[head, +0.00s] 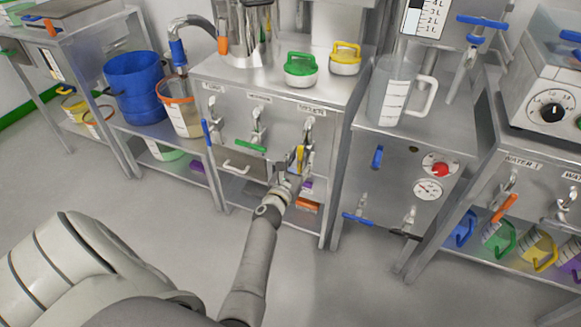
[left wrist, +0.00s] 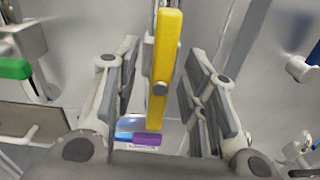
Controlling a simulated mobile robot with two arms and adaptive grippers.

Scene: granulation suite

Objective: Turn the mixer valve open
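The handle points down. In the left wrist view the yellow handle (left wrist: 164,70) stands upright between my left gripper's fingers. My left gripper (left wrist: 158,85) is open, with a finger on each side of the handle and visible gaps. In the head view my left gripper (head: 298,170) is at the bench front, partly hiding the valve. My right gripper is not in view.
On the same bench front are a valve with a green, level handle (head: 250,146) and one with a blue, near-upright handle (head: 207,135). A red button (head: 439,169) and gauge (head: 428,190) are on the bench to the right. Floor is clear at front.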

